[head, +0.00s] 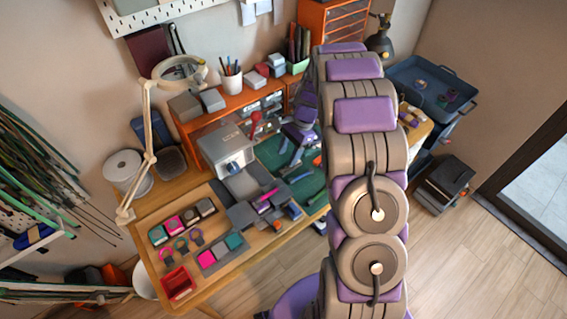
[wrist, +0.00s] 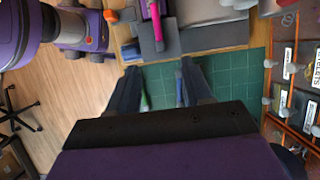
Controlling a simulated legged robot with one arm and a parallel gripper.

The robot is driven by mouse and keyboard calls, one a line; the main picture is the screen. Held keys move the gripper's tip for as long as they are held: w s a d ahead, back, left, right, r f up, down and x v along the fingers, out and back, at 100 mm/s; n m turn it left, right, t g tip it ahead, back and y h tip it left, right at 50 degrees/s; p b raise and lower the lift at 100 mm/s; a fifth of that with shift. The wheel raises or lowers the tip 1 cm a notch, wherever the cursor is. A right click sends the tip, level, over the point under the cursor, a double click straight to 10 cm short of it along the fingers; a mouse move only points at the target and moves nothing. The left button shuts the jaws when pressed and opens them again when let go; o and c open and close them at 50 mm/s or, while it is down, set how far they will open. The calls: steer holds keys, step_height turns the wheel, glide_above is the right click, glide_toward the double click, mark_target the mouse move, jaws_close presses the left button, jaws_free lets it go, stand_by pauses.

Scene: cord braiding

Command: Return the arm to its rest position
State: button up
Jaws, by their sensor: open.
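My arm (head: 370,150) rises in the right half of the head view and reaches over the workbench. My gripper (head: 289,163) hangs above the green cutting mat (head: 312,187), right of the grey braiding machine (head: 222,150). In the wrist view, the two dark fingers of my gripper (wrist: 160,66) stand wide apart, with the green mat (wrist: 160,88) showing between them and nothing held. The machine's grey bed with a magenta piece (wrist: 155,22) lies beyond the fingertips. My arm hides part of the bench's right side in the head view.
An orange drawer shelf (head: 190,127) stands at the bench's back. A magnifier lamp (head: 150,125) and a white spool (head: 124,168) are at the left. A red bin (head: 177,282) and small coloured trays lie in front. A blue cart (head: 432,85) stands right; wooden floor there is partly clear.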

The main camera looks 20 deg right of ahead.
steer(key=s+a+r+n+h, duration=0.1)
steer(key=s+a+r+n, duration=0.25)
steer(key=s+r, duration=0.5)
steer(key=s+a+r+n+h, duration=0.1)
steer(key=s+a+r+n, duration=0.25)
steer(key=s+r, duration=0.5)
steer(key=s+r+n+h, duration=0.2)
steer(key=s+n, duration=0.5)
steer(key=s, duration=1.3)
steer(key=shift+a, duration=0.3)
